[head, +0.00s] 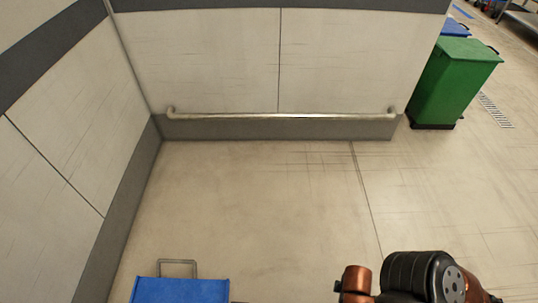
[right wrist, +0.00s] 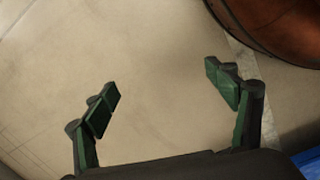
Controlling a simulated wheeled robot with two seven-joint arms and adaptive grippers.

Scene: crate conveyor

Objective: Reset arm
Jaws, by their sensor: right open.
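My right gripper (right wrist: 165,95) is open and empty in the right wrist view, its two green-padded fingers spread wide over bare floor. In the head view part of my right arm shows at the bottom right, bent, with its gripper out of the picture. My left gripper is in neither view. A blue crate-like object (head: 180,290) with a grey metal handle shows at the bottom edge of the head view, mostly cut off.
Panelled walls stand at the left and back, with a metal rail (head: 285,116) low on the back wall. A green bin (head: 455,80) stands at the upper right, with a blue bin (head: 455,28) behind it. The floor (head: 260,200) between is clear.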

